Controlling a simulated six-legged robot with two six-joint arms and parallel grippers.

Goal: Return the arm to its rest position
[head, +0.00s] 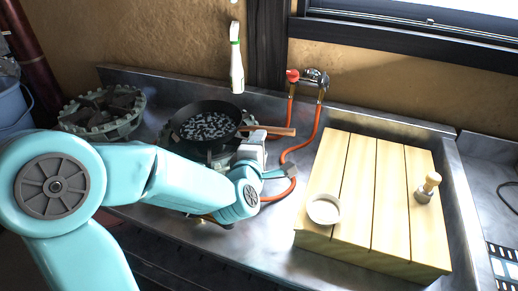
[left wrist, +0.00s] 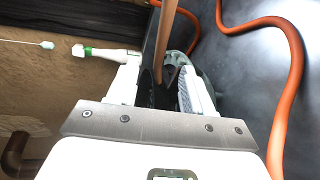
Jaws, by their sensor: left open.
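My left arm (head: 190,183) reaches in from the left over the stove top. Its gripper (head: 254,146) is close to the wooden handle (head: 276,131) of a black pan (head: 186,110). The pan holds dark and pale pieces and sits on a burner. In the left wrist view my left gripper (left wrist: 160,88) has its two pale fingers apart. The handle (left wrist: 165,35) runs between them in the picture; whether they touch it I cannot tell. The arm covers part of the counter. My right gripper is not in view.
A second burner (head: 100,112) is at the left. A white bottle with a green band (head: 237,65) is by the wall. An orange hose (head: 311,130) runs from a valve. A slatted wooden board (head: 390,200) bears a white bowl (head: 323,209) and a wooden-topped jar (head: 428,187).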

